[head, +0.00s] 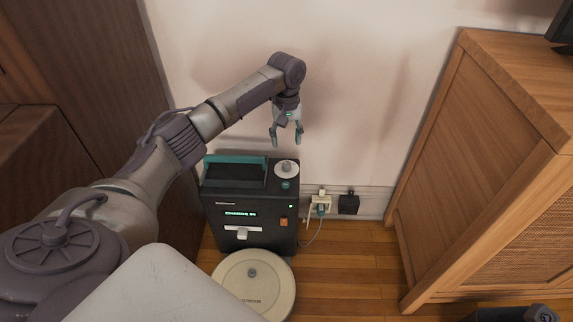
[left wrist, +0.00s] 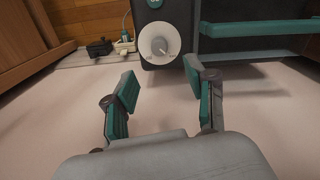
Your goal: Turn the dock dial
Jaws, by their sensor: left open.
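The dock (head: 250,222) is a dark box against the wall, with a small lit display on its front. Its dial (head: 286,168) is a round white disc with a raised grey knob, on the right of the dock's top. My left gripper (head: 287,142) is open and empty, above the dial and apart from it, with its fingers pointing down. In the left wrist view the dial (left wrist: 159,43) shows beyond the open fingertips of the left gripper (left wrist: 160,80), roughly between them. My right gripper is not in view.
A round robot vacuum (head: 250,278) sits on the floor at the dock's front. A teal-rimmed bin (head: 235,163) is on the dock's top left. Wall outlets with plugs (head: 348,204) are to the right. A wooden cabinet (head: 470,150) stands further right.

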